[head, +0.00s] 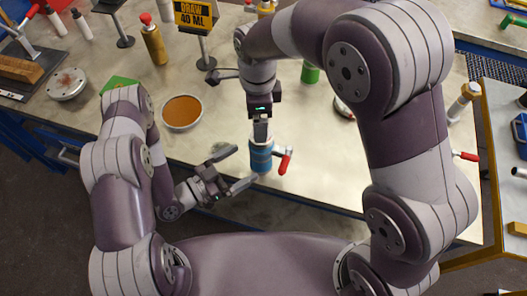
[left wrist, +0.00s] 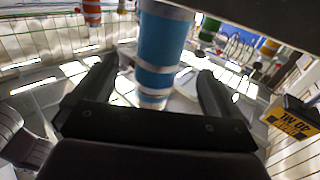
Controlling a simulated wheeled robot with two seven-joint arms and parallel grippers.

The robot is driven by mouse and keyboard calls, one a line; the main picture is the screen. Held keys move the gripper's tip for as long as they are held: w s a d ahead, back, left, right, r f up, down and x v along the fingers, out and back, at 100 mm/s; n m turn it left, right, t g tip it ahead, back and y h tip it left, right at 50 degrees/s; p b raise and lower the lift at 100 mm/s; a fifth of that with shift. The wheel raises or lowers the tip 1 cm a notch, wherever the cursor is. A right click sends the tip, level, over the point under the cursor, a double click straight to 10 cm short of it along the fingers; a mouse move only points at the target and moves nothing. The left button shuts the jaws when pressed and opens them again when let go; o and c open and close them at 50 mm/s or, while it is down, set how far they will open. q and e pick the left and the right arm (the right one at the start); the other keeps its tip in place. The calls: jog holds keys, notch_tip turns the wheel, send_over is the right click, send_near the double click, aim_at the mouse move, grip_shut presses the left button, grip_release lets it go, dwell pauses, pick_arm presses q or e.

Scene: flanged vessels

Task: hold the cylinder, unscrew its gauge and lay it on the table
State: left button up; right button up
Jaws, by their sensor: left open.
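The blue cylinder (head: 261,156) is upright near the front edge of the table, with a red-handled part (head: 285,161) at its right side. My left gripper (head: 234,169) is open, its fingers pointing at the cylinder from the left. In the left wrist view the blue cylinder (left wrist: 163,48), with pale bands, shows beyond and between the open fingers (left wrist: 155,75); I cannot tell whether they touch it. My right gripper (head: 261,132) is directly above the cylinder, pointing down at its top. Its fingers look edge-on, so their hold is unclear. I cannot make out the gauge.
An orange-filled bowl (head: 182,113) is to the left on the table (head: 330,180). A "DRAW 40 ML" sign (head: 196,15) and a yellow bottle (head: 154,42) stand behind. A green object (head: 310,73) is behind my right gripper.

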aim_at(251, 160)
pick_arm(q)
jog(key=x, duration=0.6)
jog(key=shift+d, duration=0.1)
pick_arm(e)
jog(key=shift+d, duration=0.35)
pick_arm(q)
jog(key=shift+w+d, duration=0.25)
jog(key=shift+d, duration=0.15)
pick_arm(e)
jog(key=shift+a, duration=0.15)
pick_arm(q)
jog(key=shift+w+d, duration=0.1)
